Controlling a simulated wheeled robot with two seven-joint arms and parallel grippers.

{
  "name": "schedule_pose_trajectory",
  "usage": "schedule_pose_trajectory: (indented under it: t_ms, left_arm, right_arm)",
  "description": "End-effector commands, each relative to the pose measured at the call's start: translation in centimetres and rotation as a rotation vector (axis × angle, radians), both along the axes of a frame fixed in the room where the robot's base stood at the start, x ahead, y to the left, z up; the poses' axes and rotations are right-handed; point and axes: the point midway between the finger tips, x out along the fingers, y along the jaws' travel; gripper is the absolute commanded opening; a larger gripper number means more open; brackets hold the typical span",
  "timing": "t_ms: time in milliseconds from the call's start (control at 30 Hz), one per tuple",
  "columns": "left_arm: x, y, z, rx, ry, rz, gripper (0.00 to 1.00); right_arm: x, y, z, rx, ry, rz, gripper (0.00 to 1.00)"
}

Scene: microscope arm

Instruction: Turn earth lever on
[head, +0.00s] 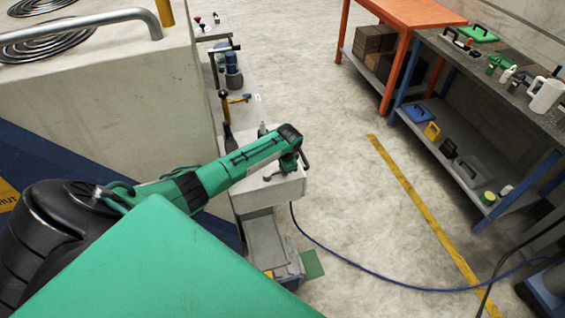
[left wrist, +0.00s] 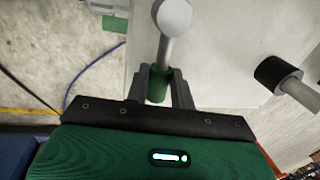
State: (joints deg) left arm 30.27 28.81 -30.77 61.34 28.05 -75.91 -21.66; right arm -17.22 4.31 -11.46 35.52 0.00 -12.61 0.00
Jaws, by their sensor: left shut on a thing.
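My left gripper (head: 289,165) is at the end of the green arm, low over a small pale box (head: 262,196) with short levers on it. In the left wrist view the two dark fingers of my left gripper (left wrist: 159,88) stand on either side of the green part of a lever (left wrist: 158,84) and are shut on it. A grey rod with a rounded end (left wrist: 173,18) rises from the green part. A second lever with a black end (left wrist: 270,73) is at the right, apart from the fingers. I cannot tell the lever's setting. My right gripper is not in view.
A large pale block with a metal rail (head: 85,24) stands at the left. A blue hose (head: 350,258) crosses the floor. An orange table (head: 412,12) and a dark workbench with tools (head: 470,62) stand at the right. The floor between is clear.

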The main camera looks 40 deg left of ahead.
Motion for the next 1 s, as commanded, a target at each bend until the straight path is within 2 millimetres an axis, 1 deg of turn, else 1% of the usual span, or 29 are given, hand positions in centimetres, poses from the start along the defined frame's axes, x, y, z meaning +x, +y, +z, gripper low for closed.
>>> schedule_pose_trajectory:
  t_ms: [33,300,700,733,800,833,1000]
  left_arm:
    - [0.00,-0.14,0.23,-0.001,-0.002,-0.018,0.00]
    - [-0.16,-0.42,0.15,-0.001,-0.004,-0.073,0.00]
    - [-0.17,-0.49,0.11,-0.002,-0.004,-0.079,0.00]
    - [-0.18,-0.49,0.11,-0.001,-0.004,-0.079,0.28]
    - [-0.19,-0.49,0.10,-0.001,-0.004,-0.079,0.42]
    - [-0.20,-0.48,0.09,-0.001,-0.004,-0.079,0.46]
    - [-0.24,-0.44,0.05,0.000,-0.002,-0.078,0.46]
  right_arm:
    - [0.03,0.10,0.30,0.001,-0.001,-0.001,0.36]
    - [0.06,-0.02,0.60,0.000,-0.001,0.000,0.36]
    - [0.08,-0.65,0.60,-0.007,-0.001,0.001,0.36]
    - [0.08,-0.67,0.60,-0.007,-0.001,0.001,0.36]
    - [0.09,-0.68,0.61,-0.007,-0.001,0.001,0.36]
    - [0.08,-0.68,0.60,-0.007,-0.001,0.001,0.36]
    - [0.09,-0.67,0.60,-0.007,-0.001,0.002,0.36]
